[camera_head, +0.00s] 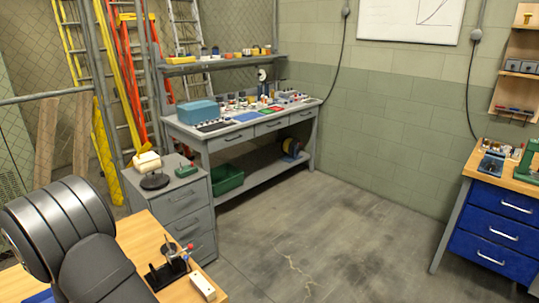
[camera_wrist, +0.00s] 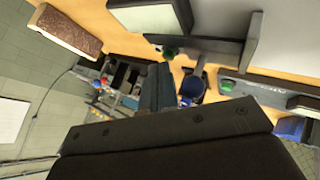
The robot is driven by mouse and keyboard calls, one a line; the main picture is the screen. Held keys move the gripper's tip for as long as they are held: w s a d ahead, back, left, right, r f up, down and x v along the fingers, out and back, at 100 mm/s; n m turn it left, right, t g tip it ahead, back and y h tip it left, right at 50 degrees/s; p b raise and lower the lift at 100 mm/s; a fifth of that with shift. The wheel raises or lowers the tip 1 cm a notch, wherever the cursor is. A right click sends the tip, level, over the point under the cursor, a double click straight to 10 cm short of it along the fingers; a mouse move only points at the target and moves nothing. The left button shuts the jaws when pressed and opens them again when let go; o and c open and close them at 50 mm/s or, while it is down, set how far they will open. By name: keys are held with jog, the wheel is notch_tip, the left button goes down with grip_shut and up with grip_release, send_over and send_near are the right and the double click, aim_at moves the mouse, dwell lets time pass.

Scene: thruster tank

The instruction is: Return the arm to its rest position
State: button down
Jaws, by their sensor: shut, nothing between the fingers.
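My arm fills the lower left of the head view, as large dark grey rounded links over a wooden bench top (camera_head: 145,235). My gripper is not visible in the head view. In the wrist view the dark gripper body covers the bottom, and the narrow grey fingers of my gripper (camera_wrist: 156,86) stick up from it. They are shut together with nothing held. The wrist picture is strongly tilted. Beyond the fingers are the wooden surface and several small items, too small to name surely.
On the near bench stand a small black stand (camera_head: 167,272) with red and blue parts and a white block (camera_head: 202,287). A grey drawer cabinet (camera_head: 180,205) is just behind. A cluttered grey workbench (camera_head: 215,140) stands farther back, and a blue drawer bench (camera_head: 495,230) at right. The middle floor is clear.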

jog(key=shift+f, duration=0.2)
jog(key=shift+r, duration=0.15)
notch_tip(320, 180, up, 7)
notch_tip(320, 180, down, 7)
jog(key=shift+r, duration=0.1)
notch_tip(320, 180, up, 9)
jog(key=w+d+m+g+h, duration=0.2)
jog(key=d+m+g, duration=0.5)
jog(key=m, duration=0.4)
jog(key=shift+w+d+r+m+g+h, duration=0.3)
jog(key=shift+w+d+g, duration=0.1)
jog(key=shift+w+d, duration=0.4)
dwell(0.4)
